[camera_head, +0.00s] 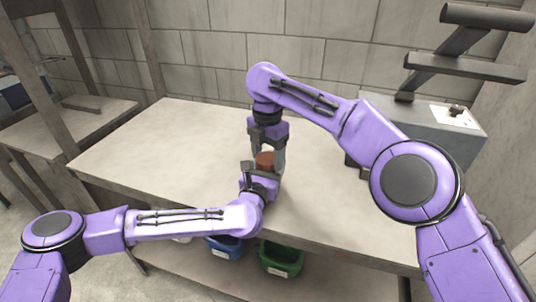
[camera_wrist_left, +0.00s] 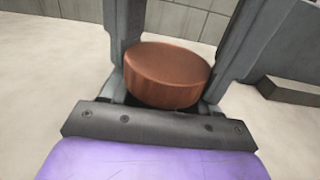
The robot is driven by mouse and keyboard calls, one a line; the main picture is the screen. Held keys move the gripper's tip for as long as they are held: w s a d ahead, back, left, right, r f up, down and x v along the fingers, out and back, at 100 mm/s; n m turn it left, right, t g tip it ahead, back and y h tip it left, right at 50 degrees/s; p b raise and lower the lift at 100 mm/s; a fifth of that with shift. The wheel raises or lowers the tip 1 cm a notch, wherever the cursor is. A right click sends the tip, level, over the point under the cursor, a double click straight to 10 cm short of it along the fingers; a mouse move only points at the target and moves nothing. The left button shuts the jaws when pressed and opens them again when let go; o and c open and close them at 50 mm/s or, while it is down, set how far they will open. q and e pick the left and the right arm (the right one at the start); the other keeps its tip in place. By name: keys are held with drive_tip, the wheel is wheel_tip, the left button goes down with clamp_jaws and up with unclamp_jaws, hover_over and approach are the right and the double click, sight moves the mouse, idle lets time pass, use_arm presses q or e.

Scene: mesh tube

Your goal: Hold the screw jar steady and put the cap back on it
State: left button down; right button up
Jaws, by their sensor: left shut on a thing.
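A brown round cap (camera_head: 265,158) shows between my two grippers near the table's front edge, and it also shows from close by in the left wrist view (camera_wrist_left: 167,75). Below it, the jar's body is hidden by my left gripper (camera_head: 260,170), so I cannot tell whether the cap is seated. The left gripper comes in low from the front and is shut on the jar. My right gripper (camera_head: 267,152) points down from above, with its grey fingers on either side of the cap. Whether those fingers press on the cap is unclear.
The pale table (camera_head: 170,150) is bare to the left. A grey machine (camera_head: 425,125) stands at the back right. A blue bin (camera_head: 224,247) and a green bin (camera_head: 281,259) are below the table's front edge. A block wall is behind.

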drive_tip(key=c, duration=0.4)
drive_tip(key=m, duration=0.3)
drive_tip(key=shift+c, duration=0.3)
use_arm(q)
drive_tip(key=shift+d, duration=0.1)
use_arm(e)
drive_tip(key=o, duration=1.2)
use_arm(q)
drive_tip(key=shift+a, duration=0.2)
